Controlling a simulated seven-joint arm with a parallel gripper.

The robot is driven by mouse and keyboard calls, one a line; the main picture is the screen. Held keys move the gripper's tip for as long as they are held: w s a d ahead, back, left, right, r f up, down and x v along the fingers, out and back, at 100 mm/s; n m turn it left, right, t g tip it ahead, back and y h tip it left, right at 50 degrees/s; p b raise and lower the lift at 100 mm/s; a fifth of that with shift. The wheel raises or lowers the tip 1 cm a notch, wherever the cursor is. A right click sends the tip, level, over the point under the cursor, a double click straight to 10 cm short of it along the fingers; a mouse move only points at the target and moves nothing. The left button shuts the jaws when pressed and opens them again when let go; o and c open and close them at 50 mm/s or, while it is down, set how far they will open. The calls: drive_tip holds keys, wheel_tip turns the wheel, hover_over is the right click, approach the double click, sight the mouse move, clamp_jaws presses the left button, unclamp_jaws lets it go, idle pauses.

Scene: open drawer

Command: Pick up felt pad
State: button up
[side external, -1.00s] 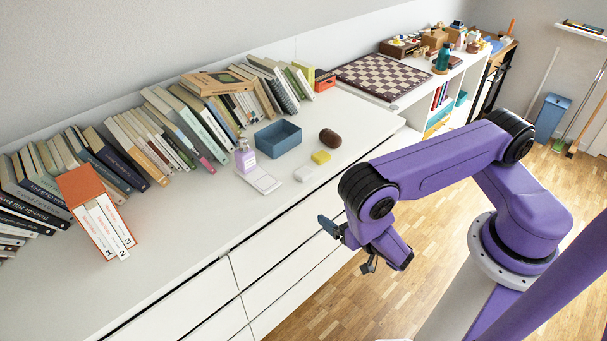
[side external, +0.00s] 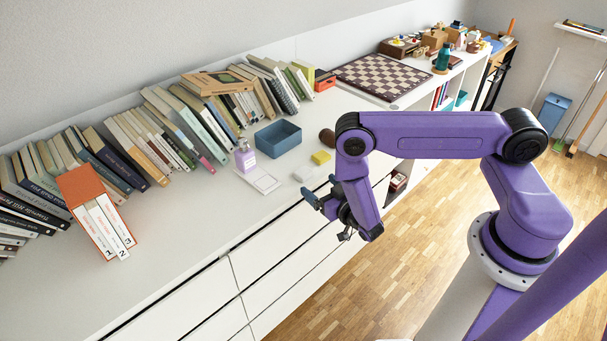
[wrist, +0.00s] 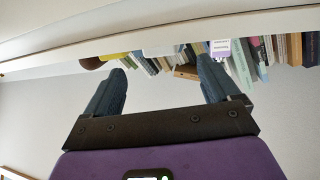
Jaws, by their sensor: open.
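No thing in view can be told for certain as the felt pad. On the white dresser top lie a small yellow block (side external: 321,157), a white block (side external: 304,173) and a flat white square (side external: 264,183), all small at this distance. My gripper (side external: 318,200) is beside the dresser's front edge, to the front of these things and apart from them. In the wrist view my gripper (wrist: 161,68) has its two blue fingers well apart, with nothing held between them. That view is upside down, and the dresser's edge hides much of the top.
A blue-grey open box (side external: 278,139), a lilac bottle (side external: 245,156) and a partly hidden brown oval thing (side external: 327,138) stand nearby. Books (side external: 190,118) line the wall; an orange binder box (side external: 83,190) stands left. The dresser top's front left is clear.

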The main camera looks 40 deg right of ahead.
sight(307, 175)
drive_tip(key=shift+r+x, duration=0.15)
drive_tip(key=shift+x, duration=1.5)
drive_tip(key=shift+r+x, duration=0.15)
drive_tip(key=shift+x, duration=1.5)
drive_tip(key=shift+a, duration=0.1)
drive_tip(key=c, duration=1.1)
